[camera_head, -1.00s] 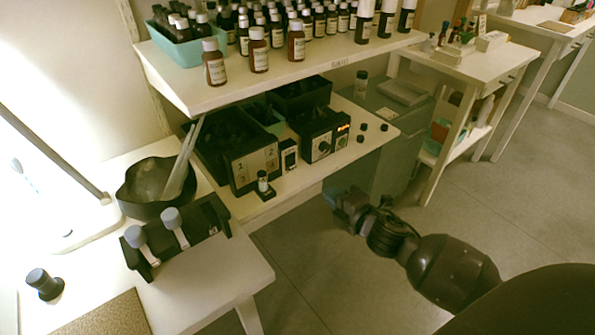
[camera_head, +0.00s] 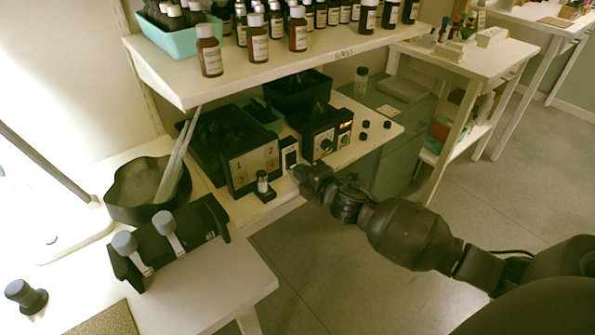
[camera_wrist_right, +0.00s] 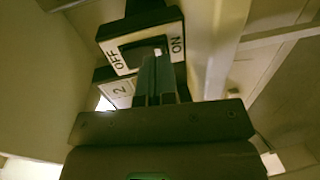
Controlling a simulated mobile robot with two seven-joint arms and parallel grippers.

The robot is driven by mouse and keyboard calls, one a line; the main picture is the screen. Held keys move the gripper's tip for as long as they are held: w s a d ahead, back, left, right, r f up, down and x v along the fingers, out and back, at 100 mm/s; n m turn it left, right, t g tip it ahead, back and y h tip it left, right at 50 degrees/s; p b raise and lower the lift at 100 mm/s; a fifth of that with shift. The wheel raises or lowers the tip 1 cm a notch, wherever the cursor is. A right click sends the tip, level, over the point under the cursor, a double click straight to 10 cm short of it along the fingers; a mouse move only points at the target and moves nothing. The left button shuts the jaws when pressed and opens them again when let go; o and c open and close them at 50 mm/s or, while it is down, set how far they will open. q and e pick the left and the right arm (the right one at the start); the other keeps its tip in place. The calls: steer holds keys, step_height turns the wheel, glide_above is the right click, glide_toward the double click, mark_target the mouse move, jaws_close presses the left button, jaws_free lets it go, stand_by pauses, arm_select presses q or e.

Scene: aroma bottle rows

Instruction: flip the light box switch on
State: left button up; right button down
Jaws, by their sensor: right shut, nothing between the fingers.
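The light box switch (camera_head: 290,157) is a small black unit with a white front plate, on the lower shelf between the numbered black box and the black device with the orange display. In the right wrist view the switch (camera_wrist_right: 134,48) shows a dark rocker between the words OFF and ON. My right gripper (camera_head: 303,175) is shut and empty, just in front of the switch. In the wrist view its fingertips (camera_wrist_right: 156,66) overlap the ON half of the rocker; I cannot tell whether they touch it or which way the rocker is tipped. My left gripper is out of view.
The numbered black box (camera_head: 252,170) is left of the switch, the display device (camera_head: 325,138) right of it. The upper shelf (camera_head: 230,85) with several bottles overhangs. The floor in front is clear.

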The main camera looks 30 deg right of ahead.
steer(key=shift+w, duration=0.5)
steer(key=shift+w+a+f+t+b, duration=0.15)
steer(key=shift+f+t+b, duration=0.15)
steer(key=shift+f+b, duration=0.4)
steer(key=shift+r+b, duration=0.15)
steer(key=shift+b, duration=0.15)
steer(key=shift+w+d+r+t+p, duration=0.2)
steer(key=shift+r+t+p, duration=0.2)
steer(key=shift+r+p, duration=0.2)
steer(key=shift+f, duration=0.2)
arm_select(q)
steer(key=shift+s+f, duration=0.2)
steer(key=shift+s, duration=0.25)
